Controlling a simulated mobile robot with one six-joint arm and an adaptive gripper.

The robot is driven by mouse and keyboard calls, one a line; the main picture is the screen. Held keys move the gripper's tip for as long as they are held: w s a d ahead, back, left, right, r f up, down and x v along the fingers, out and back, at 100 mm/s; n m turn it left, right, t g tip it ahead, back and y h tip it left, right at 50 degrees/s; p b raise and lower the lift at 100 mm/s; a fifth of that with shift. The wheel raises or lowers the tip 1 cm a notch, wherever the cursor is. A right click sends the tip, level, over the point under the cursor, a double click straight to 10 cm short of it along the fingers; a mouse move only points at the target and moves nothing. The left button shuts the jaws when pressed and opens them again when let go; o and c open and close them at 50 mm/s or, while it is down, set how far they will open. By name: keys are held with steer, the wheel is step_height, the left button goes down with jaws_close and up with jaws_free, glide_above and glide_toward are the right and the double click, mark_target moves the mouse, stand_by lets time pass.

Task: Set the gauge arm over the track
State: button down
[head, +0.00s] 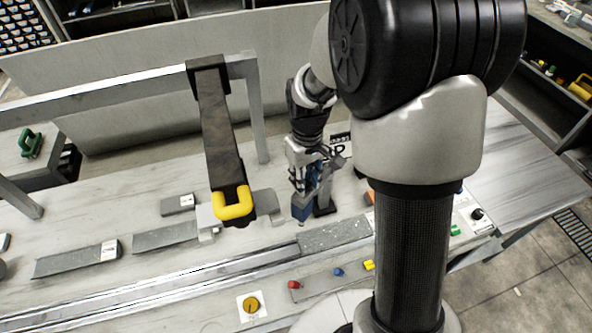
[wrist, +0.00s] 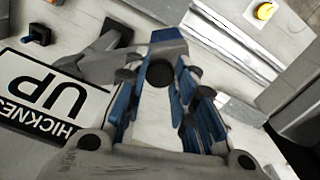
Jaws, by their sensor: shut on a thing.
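My gripper (head: 302,212) points down over the bench, right of the yellow-handled dark arm. Its blue-padded fingers (wrist: 163,80) are shut on a grey piece, which looks like the gauge arm (wrist: 98,53); the fingers cover part of it. A white plate (wrist: 45,95) reading "UP" and part of "THICKNESS" lies beside it, at the left in the wrist view. The metal track (head: 190,282) runs along the bench in front of my gripper, and it also shows in the wrist view (wrist: 235,45). My gripper is behind the track, not above it.
A dark overhead arm with a yellow handle (head: 232,206) hangs from a metal frame left of my gripper. Grey slabs (head: 75,258) lie on the bench. A yellow knob (head: 251,304) and a small panel with coloured buttons (head: 338,272) are in front of the track.

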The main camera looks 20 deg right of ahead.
steer(key=s+d+n+p, duration=0.1)
steer(key=s+d+n, duration=0.3)
steer(key=d+n, duration=0.5)
steer(key=shift+s+d+n, duration=0.35)
steer(key=shift+d+n, duration=0.05)
steer(key=shift+n, duration=0.4)
steer(key=c, duration=1.4)
jaws_free()
steer(key=shift+d, duration=0.1)
steer(key=shift+o, duration=0.5)
steer(key=shift+r, duration=0.1)
step_height(320, 180, up, 12)
